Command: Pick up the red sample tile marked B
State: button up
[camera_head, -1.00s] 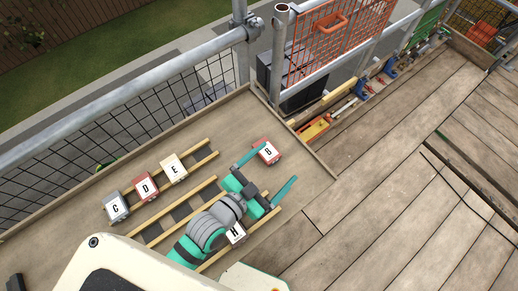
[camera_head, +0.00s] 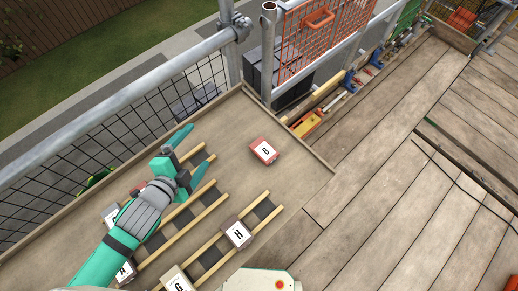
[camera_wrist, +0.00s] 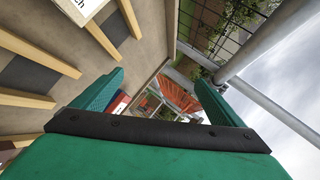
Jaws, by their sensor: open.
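The red sample tile marked B (camera_head: 264,151) lies alone on the wooden board, right of the slatted racks, with its white lettered face up. My gripper (camera_head: 203,142) is open and empty, left of tile B and clear of it, over the upper rack. Its two teal fingers point up and right in the head view. In the wrist view my gripper (camera_wrist: 160,86) shows its fingers wide apart. A small red and white patch (camera_wrist: 118,103) shows beside the left finger there; I cannot tell whether it is tile B.
Tile H (camera_head: 237,234) and tile G (camera_head: 178,280) sit in the near rack. Tile C (camera_head: 111,212) is partly hidden by my arm. The board around tile B is clear. A grey guard rail (camera_head: 120,98) runs along the far side.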

jog(key=w+d+f+n+g, duration=0.2)
jog(key=w+d+n+g, duration=0.1)
jog(key=w, duration=0.3)
notch_tip(320, 180, up, 5)
jog(key=n+g+y, duration=0.3)
jog(key=n+g, duration=0.2)
jog(key=g, duration=0.4)
send_over(264, 150)
jog(key=f, duration=0.5)
jog(key=shift+s, duration=0.2)
jog(key=shift+w+f, duration=0.15)
jog(key=shift+f, duration=1.25)
jog(key=shift+w+f, duration=0.1)
jog(key=shift+f, duration=1.25)
jog(key=shift+c, duration=0.7)
jog(key=c, duration=1.1)
